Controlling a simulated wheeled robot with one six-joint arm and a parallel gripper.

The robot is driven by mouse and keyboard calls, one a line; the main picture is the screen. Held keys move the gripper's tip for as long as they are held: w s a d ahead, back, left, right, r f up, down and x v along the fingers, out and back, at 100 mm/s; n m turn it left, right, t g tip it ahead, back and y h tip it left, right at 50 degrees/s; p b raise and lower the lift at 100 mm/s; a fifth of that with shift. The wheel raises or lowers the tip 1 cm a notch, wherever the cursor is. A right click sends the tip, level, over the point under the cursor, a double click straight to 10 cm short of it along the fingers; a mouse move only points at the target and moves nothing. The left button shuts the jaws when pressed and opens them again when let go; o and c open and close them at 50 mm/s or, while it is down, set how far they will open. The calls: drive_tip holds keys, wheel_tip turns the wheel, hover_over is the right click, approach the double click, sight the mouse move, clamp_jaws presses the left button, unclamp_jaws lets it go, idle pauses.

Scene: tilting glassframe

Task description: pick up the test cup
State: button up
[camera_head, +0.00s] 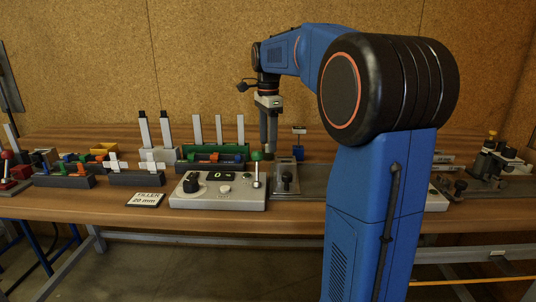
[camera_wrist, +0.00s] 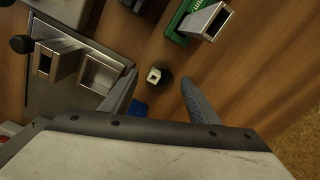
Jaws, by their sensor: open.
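My gripper (camera_head: 268,150) points down over the bench in the head view. In the wrist view its two fingers (camera_wrist: 159,78) are apart, with a small dark round piece with a pale square top (camera_wrist: 154,76) showing between them. I see no grip on it, and cannot tell its height relative to the fingertips. No label marks the test cup. An open square metal box (camera_wrist: 103,73) and a square metal tube (camera_wrist: 60,63) by the left finger are cup-like, but I cannot tell whether either is the cup.
A metal plate (camera_wrist: 45,98) with a black knob (camera_wrist: 22,44) lies left in the wrist view. A green base (camera_wrist: 178,20) with metal tubes is above. In the head view, a grey control box (camera_head: 218,203) and a filler sign (camera_head: 146,200) stand at the front.

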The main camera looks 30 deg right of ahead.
drive_tip(key=shift+c, duration=0.6)
clamp_jaws()
drive_tip(key=shift+r, duration=0.15)
